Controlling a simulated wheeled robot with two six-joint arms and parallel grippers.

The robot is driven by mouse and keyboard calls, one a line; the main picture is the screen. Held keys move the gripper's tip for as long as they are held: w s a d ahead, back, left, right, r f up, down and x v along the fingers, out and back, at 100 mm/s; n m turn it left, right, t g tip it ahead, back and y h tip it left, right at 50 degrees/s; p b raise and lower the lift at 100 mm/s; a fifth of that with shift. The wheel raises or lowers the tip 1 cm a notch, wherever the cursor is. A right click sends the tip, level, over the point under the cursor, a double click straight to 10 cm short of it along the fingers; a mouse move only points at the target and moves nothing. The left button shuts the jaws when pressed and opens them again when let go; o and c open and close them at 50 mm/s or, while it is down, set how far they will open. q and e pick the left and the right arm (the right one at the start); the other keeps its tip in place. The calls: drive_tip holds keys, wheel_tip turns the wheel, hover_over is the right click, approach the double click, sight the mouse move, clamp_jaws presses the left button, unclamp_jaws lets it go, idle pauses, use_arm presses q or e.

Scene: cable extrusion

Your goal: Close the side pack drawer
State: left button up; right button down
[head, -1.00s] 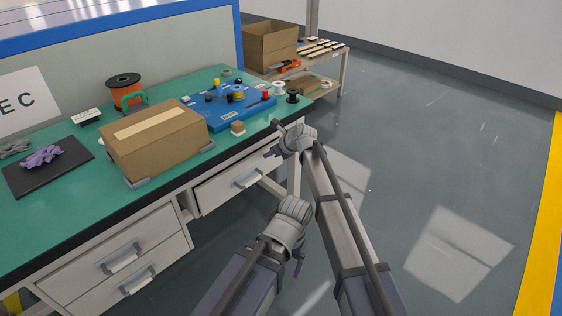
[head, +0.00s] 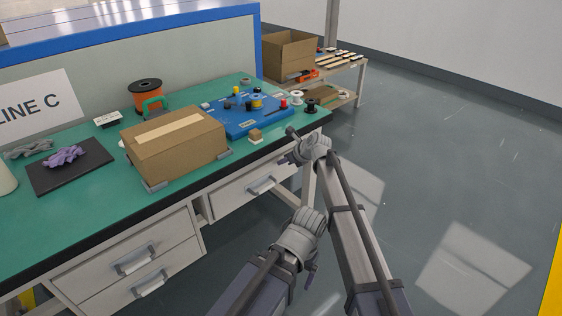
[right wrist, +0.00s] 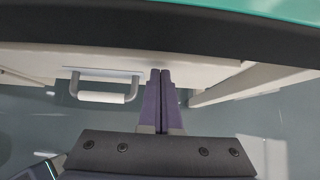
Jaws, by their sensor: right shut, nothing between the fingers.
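The drawer (head: 232,198) under the green workbench has a pale front and a grey bar handle (head: 261,186). Its front and handle (right wrist: 102,97) also show in the right wrist view, left of my fingers. How far it stands out cannot be told. My right gripper (head: 285,161) is by the drawer's right end, below the bench edge. In the right wrist view its two purple fingers (right wrist: 160,72) are together and empty, with their tips at the pale front. My left gripper (head: 309,278) is lower, in front of the bench; its fingers are mostly hidden.
Two more drawers (head: 165,262) sit in the left pedestal. On the bench (head: 70,212) are a closed carton (head: 180,152), an orange spool (head: 146,95), a blue board (head: 240,124) and a dark mat (head: 95,172). The floor at right is clear.

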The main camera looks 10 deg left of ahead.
drive_tip(key=s+d+f+p+v, duration=0.1)
drive_tip(key=p+v, duration=0.6)
drive_tip(key=v, duration=0.5)
drive_tip(key=shift+d+f, duration=0.3)
drive_tip(key=shift+s, duration=0.1)
drive_tip(key=s+d+f+n+g+h, duration=0.2)
drive_tip(key=s+d+f+n+h, duration=0.15)
drive_tip(key=s+d+n, duration=1)
drive_tip(key=s+d+f+n+g+h, duration=0.2)
drive_tip(key=s+d+f+n+h, duration=0.15)
drive_tip(key=s+d+n, duration=1)
drive_tip(key=s+a+r+p, duration=0.2)
drive_tip(key=a+r+p, duration=0.2)
drive_tip(key=r+p, duration=0.3)
drive_tip(key=s+a+r+n+g+h+p, duration=0.1)
drive_tip(key=s+a+r+p, duration=0.2)
drive_tip(key=r+p, duration=0.4)
drive_tip(key=s+a+r+n+p, duration=0.1)
drive_tip(key=s+a+r+p, duration=0.1)
drive_tip(key=a+r+p, duration=0.3)
wheel_tip(320, 180, up, 3)
drive_tip(key=shift+a+f+p, duration=0.25)
drive_tip(key=shift+a+p, duration=0.1)
drive_tip(key=shift+p, duration=0.6)
drive_tip(key=shift+s+a, duration=0.1)
